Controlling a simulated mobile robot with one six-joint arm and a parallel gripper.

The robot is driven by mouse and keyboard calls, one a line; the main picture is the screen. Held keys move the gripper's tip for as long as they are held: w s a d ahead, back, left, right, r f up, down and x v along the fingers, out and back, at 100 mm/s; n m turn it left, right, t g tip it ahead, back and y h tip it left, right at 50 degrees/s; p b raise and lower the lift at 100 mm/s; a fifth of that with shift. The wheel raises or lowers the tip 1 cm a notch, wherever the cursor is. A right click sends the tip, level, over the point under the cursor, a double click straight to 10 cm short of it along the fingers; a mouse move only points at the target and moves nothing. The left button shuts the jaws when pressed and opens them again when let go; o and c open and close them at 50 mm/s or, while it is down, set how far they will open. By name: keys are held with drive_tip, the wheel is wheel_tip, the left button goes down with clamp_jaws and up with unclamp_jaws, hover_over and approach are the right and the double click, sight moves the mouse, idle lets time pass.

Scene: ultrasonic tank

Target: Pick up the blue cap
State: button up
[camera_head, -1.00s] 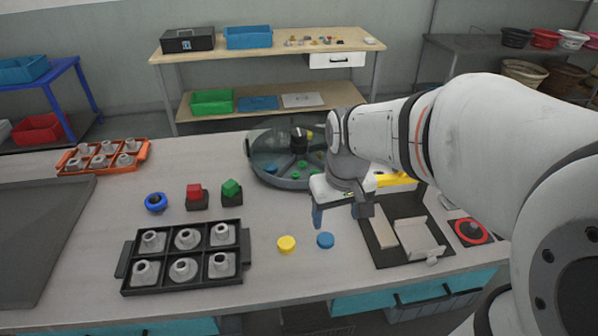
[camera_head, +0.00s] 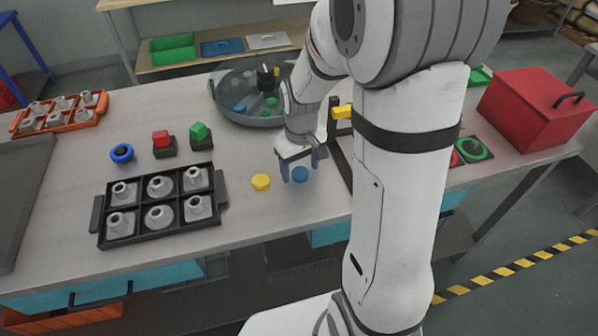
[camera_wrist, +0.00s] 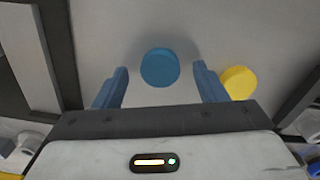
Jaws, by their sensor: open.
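The blue cap (camera_head: 301,175) lies on the table to the right of a yellow cap (camera_head: 261,182). My gripper (camera_head: 300,172) is low over the table at the blue cap, with its blue fingers pointing down. In the wrist view the blue cap (camera_wrist: 160,67) shows between and just beyond the two open fingers of my gripper (camera_wrist: 162,85), with a gap on each side. The yellow cap (camera_wrist: 238,82) lies just outside the right finger there. The fingers hold nothing.
A black tray (camera_head: 151,236) with several grey pieces stands to the left. Behind are a round grey tank (camera_head: 240,118), and blue, red and green buttons. A red box (camera_head: 535,108) stands at the right. Bare table surrounds the two caps.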

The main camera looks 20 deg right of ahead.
drive_tip(key=shift+f, duration=0.35)
drive_tip(key=shift+c, duration=0.4)
drive_tip(key=c, duration=1)
